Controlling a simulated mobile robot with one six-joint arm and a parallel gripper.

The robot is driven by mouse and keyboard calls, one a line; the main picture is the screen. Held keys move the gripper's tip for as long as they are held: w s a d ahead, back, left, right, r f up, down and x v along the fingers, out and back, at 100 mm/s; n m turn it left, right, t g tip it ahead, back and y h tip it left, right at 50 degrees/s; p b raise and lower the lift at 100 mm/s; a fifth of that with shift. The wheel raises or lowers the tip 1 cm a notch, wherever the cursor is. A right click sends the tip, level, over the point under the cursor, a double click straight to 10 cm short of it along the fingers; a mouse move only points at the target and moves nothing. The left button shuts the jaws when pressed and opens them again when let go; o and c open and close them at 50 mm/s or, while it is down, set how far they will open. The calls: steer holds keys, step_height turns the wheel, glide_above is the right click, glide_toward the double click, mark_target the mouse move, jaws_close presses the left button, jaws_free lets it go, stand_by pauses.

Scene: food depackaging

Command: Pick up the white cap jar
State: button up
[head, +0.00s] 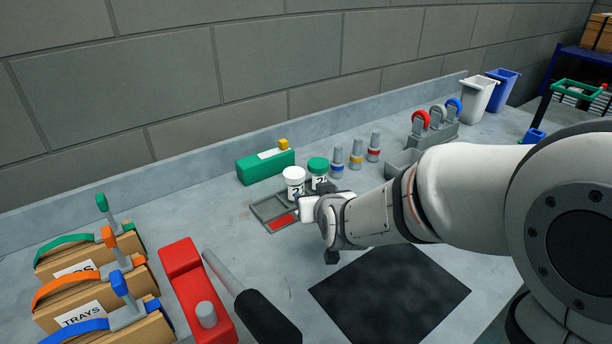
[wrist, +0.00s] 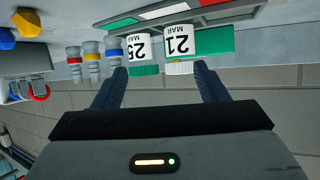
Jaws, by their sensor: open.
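The white cap jar (head: 293,180) stands upright at the back of a grey sorting tray (head: 262,212), left of a green cap jar (head: 318,168). In the wrist view, which is upside down, the white cap jar (wrist: 180,43) bears a "21 MAR" label and the green cap jar (wrist: 139,50) a "25 MAR" label. My gripper (wrist: 162,80) is open and empty, its two dark fingers spread toward both jars. The white cap lies nearer the right finger in that view. In the head view my wrist is just in front of the jars and the fingertips are hard to make out.
A green box (head: 264,167) lies behind the tray. Several ringed bottles (head: 356,156) stand right of the jars. A black mat (head: 390,292) lies in front. A red block (head: 190,285) and strapped cartons (head: 85,290) are at the left.

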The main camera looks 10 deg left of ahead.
mark_target(296, 186)
steer(key=a, duration=0.3)
steer(key=shift+w+f+t, duration=0.1)
steer(key=shift+f+t, duration=0.1)
steer(key=shift+t, duration=0.2)
steer(key=shift+w+a+y, duration=0.2)
steer(key=shift+a+y, duration=0.1)
steer(key=shift+p+x, duration=0.8)
steer(key=shift+x, duration=2.85)
steer(key=shift+a, duration=0.1)
steer(key=shift+c, duration=0.2)
steer(key=shift+r, duration=0.1)
steer(key=c, duration=1)
